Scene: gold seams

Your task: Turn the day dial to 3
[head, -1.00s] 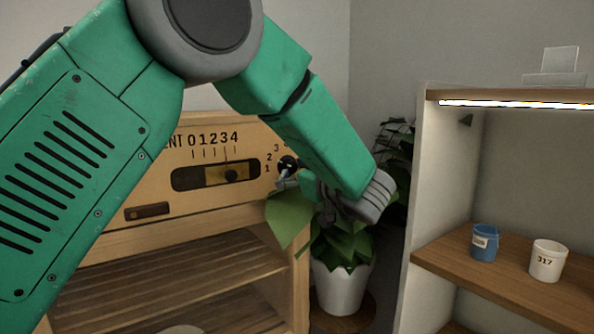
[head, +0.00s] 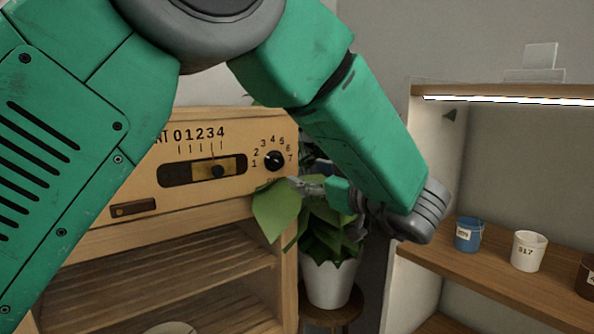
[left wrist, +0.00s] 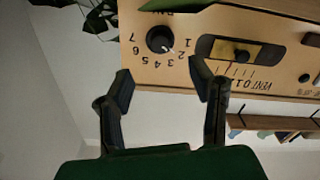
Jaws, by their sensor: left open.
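The day dial (head: 273,160) is a round black knob on the wooden cabinet's front panel, ringed by numbers 1 to 7. It also shows upside down in the left wrist view (left wrist: 160,39), where its white mark seems to point near 2. My left gripper (head: 296,185) is open and empty, below and right of the dial and apart from it in the head view. In the left wrist view its two fingers (left wrist: 163,82) stand spread below the dial, with nothing between them. My right gripper is not in view.
A vent slider (head: 217,171) with a 0 to 4 scale sits left of the dial. A potted plant (head: 328,283) stands close behind my left gripper, its leaves by the cabinet (head: 190,215).

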